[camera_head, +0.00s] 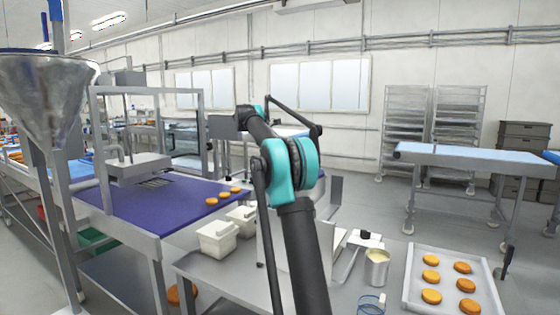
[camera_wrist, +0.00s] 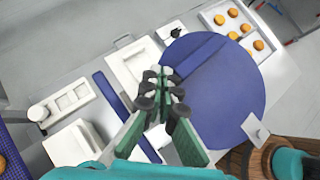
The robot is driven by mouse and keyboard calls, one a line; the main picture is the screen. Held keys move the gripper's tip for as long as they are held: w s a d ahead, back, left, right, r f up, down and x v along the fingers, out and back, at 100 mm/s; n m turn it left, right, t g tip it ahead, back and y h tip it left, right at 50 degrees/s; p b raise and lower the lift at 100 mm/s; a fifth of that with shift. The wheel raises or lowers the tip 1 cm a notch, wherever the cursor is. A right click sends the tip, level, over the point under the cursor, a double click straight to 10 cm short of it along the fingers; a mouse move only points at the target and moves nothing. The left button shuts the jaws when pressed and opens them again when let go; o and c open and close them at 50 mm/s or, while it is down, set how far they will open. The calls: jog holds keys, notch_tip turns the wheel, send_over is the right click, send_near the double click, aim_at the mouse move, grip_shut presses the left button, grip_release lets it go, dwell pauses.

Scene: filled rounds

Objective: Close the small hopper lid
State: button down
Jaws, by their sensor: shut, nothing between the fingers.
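My gripper (camera_wrist: 165,75) shows in the wrist view with its dark fingertips together and nothing between them. The tips appear over the edge between a pale box-like unit (camera_wrist: 128,60) and a large blue disc (camera_wrist: 222,95). I cannot tell whether they touch either. The pale unit has a flat rectangular panel on top; I cannot tell whether this is the small hopper lid or how it stands. In the head view my arm hides most of a white unit (camera_head: 342,245) on the table, and my gripper cannot be made out there.
A tray (camera_head: 408,290) of several orange rounds lies at the right, beside a metal cup (camera_head: 377,270). Two white tubs (camera_head: 216,240) (camera_head: 243,221) stand left of my arm. A purple conveyor (camera_head: 150,208) and a large metal funnel (camera_head: 45,95) are further left.

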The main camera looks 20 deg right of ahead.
jog(key=shift+s+d, duration=0.3)
jog(key=shift+d, duration=0.65)
